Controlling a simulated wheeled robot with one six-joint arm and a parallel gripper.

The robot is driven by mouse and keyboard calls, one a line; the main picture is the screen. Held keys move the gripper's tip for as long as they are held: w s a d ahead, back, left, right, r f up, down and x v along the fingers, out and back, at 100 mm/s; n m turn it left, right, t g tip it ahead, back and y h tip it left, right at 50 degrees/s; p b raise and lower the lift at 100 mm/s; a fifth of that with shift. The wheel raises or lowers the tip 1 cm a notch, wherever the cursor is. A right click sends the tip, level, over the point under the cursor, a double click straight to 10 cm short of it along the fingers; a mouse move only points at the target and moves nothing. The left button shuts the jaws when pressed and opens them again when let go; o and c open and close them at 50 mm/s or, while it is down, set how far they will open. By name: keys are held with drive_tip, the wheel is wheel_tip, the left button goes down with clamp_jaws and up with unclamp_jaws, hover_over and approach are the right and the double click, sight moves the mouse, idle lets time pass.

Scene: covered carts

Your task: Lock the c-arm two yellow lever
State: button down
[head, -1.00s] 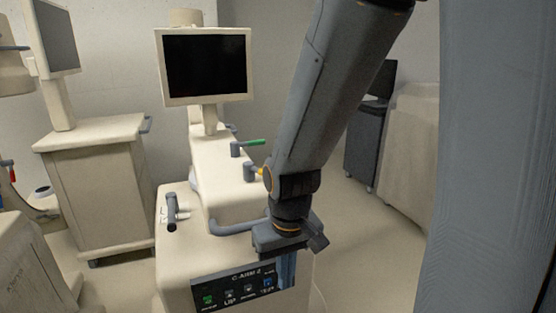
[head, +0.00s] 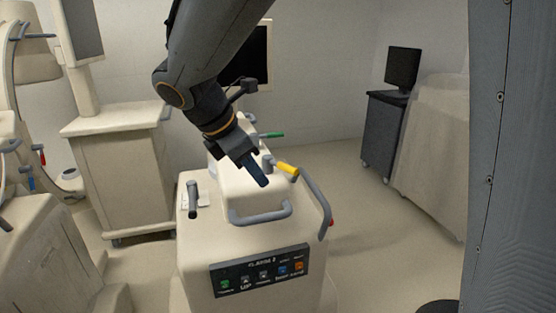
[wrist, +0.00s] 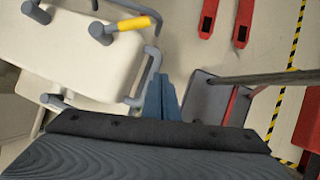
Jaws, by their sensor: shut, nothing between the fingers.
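The C-arm unit (head: 250,240) is a cream cabinet with a dark labelled button panel on its front. Its yellow lever (head: 287,168) sticks out to the right from a grey pivot on top; it also shows in the wrist view (wrist: 133,23) at the upper left. A green lever (head: 271,135) stands behind it. My gripper (head: 264,183) is shut and empty, above the cabinet top, just left of and in front of the yellow lever. In the wrist view its blue fingers (wrist: 161,98) are together, below and right of the yellow lever, apart from it.
A grey front handle (head: 262,215) and a curved right side rail (head: 318,200) surround the cabinet top. A grey lever (head: 192,198) stands at its left. My arm partly hides the monitor (head: 258,55). Floor at right is clear before a covered cart (head: 440,150).

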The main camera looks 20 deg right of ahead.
sight(278, 165)
wheel_tip(278, 165, up, 6)
drive_tip(key=w+a+n+t+h, duration=0.1)
drive_tip(key=w+a+n, duration=0.1)
drive_tip(key=n, duration=0.1)
drive_tip(key=shift+n+h, duration=0.3)
drive_tip(key=shift+n, duration=0.1)
drive_tip(key=shift+w+d+r+p+x, duration=0.25)
drive_tip(key=shift+p+x, duration=0.35)
drive_tip(key=shift+x, duration=1.55)
drive_tip(key=shift+w+d+r+p+x, duration=0.25)
drive_tip(key=shift+p+x, duration=0.4)
drive_tip(key=shift+x, duration=1.55)
drive_tip(key=shift+w+d+r+p+x, duration=0.25)
drive_tip(key=shift+p+x, duration=0.35)
drive_tip(key=shift+x, duration=1.55)
drive_tip(key=shift+s, duration=0.1)
